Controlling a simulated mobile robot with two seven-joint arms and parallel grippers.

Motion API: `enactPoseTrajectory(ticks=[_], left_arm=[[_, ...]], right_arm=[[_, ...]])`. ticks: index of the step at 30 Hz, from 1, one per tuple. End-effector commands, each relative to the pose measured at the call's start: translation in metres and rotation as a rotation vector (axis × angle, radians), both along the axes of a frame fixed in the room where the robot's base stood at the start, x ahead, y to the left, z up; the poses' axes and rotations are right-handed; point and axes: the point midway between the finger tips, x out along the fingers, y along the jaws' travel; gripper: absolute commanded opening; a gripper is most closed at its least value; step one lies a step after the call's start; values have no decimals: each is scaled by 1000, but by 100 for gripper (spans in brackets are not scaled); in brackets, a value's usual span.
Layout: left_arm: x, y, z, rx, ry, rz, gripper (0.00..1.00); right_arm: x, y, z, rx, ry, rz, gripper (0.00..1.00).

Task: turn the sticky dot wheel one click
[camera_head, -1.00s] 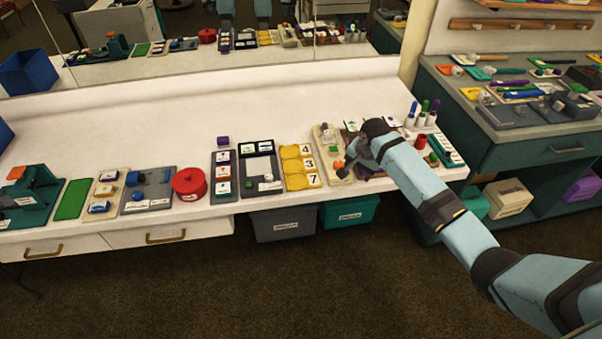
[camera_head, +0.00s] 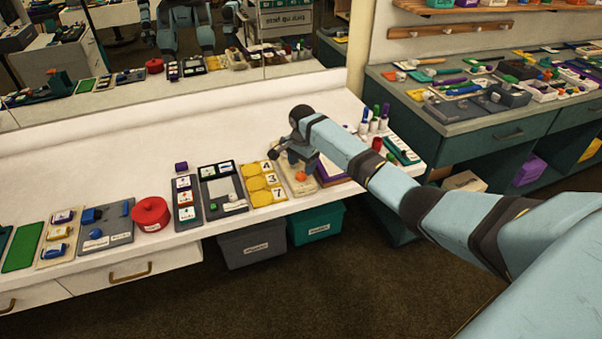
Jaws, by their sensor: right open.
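No part is clearly marked as the sticky dot wheel, so I cannot tell for sure which it is. A beige board (camera_head: 302,190) with a small orange round piece (camera_head: 301,176) lies near the counter's front edge. My right gripper (camera_head: 299,160) is open and points down over this board, close behind the orange piece. It hides part of the board, and I cannot tell whether it touches anything. My left gripper does not show directly in the head view.
Left of the beige board are a yellow number board (camera_head: 266,197), dark card boards (camera_head: 186,216) and a red round container (camera_head: 151,213). Upright markers (camera_head: 374,118) stand to the right. A mirror (camera_head: 200,60) runs behind the counter. The counter's back strip is clear.

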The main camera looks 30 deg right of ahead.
Motion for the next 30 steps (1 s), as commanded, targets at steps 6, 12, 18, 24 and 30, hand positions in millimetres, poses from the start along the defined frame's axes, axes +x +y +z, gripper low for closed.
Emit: enactPoseTrajectory(ticks=[6, 12, 18, 24, 30], left_arm=[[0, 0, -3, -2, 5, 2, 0], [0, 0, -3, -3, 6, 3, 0], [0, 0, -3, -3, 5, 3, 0], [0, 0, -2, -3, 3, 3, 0], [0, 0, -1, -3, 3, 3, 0]], right_arm=[[1, 0, -30, 0, 0, 0, 61], [1, 0, -37, 0, -1, 1, 61], [1, 0, -37, 0, -1, 1, 61], [1, 0, -37, 0, -1, 1, 17], [1, 0, -37, 0, -1, 5, 12]])
